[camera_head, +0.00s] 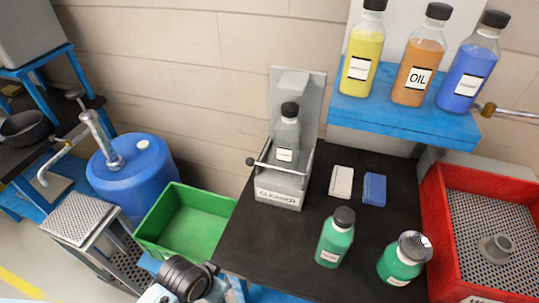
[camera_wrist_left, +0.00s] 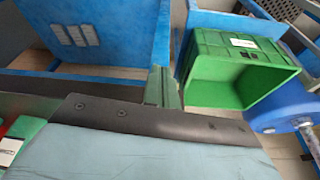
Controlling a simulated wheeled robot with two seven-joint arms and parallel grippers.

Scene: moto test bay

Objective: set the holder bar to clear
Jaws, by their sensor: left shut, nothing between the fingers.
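The holder (camera_head: 279,192), labelled CLEANER, stands at the back left of the black table. A grey bottle (camera_head: 287,136) with a black cap stands upright in it. The thin metal holder bar (camera_head: 279,168) runs across the front of the bottle, with a black knob (camera_head: 250,161) at its left end. My left gripper (camera_head: 211,268) is low at the table's front left corner, shut and empty, well apart from the bar. Its dark plate and pale housing fill the lower part of the left wrist view, where the holder does not show. My right gripper is not in view.
Two green bottles (camera_head: 335,238) (camera_head: 400,260), a white block (camera_head: 341,182) and a blue block (camera_head: 374,190) are on the table. A green crate (camera_head: 162,245) is at left and a red crate (camera_head: 433,225) at right. A blue shelf (camera_head: 400,117) holds three bottles.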

